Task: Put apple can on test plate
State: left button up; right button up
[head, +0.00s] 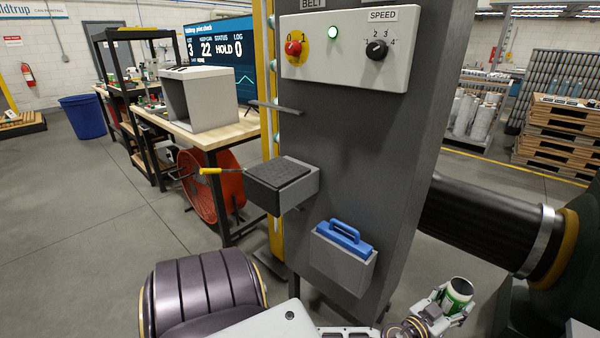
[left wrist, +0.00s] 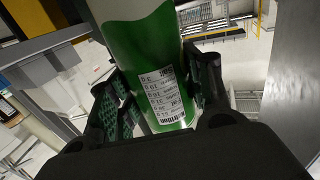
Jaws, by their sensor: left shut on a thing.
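My left gripper (head: 440,312) is shut on a green and white can (head: 459,291), which I take to be the apple can. The can's open top faces up and it looks slightly tilted. In the left wrist view the can (left wrist: 152,65) sits between the two textured finger pads, with a white printed label facing the camera. A grey block with a dark flat top (head: 283,173), likely the test plate, juts from the grey machine column. Its top is bare. My left gripper is right of it, lower and nearer, clear of it. My right gripper is out of view.
The column's control panel (head: 345,48) has a red knob and a speed dial. A yellow-handled lever (head: 210,171) sticks out left of the block. A grey holder (head: 340,268) with a blue-handled item (head: 345,237) hangs below, between block and gripper. A dark cylinder (head: 475,225) lies behind the can.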

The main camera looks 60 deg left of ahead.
aim_at(279, 170)
jog(key=l+u, duration=0.15)
jog(key=u, duration=0.15)
jog(key=k+l+u, duration=0.1)
jog(key=u, duration=0.2)
jog(key=i+j+u, duration=0.1)
jog(key=u, duration=0.4)
jog(key=i+u, duration=0.3)
jog(key=u, duration=0.2)
jog(key=i+u, duration=0.2)
jog(key=u, duration=0.3)
jog(key=i+l+u, duration=0.15)
jog(key=u, duration=0.35)
jog(key=i+l+u, duration=0.2)
jog(key=u, duration=0.3)
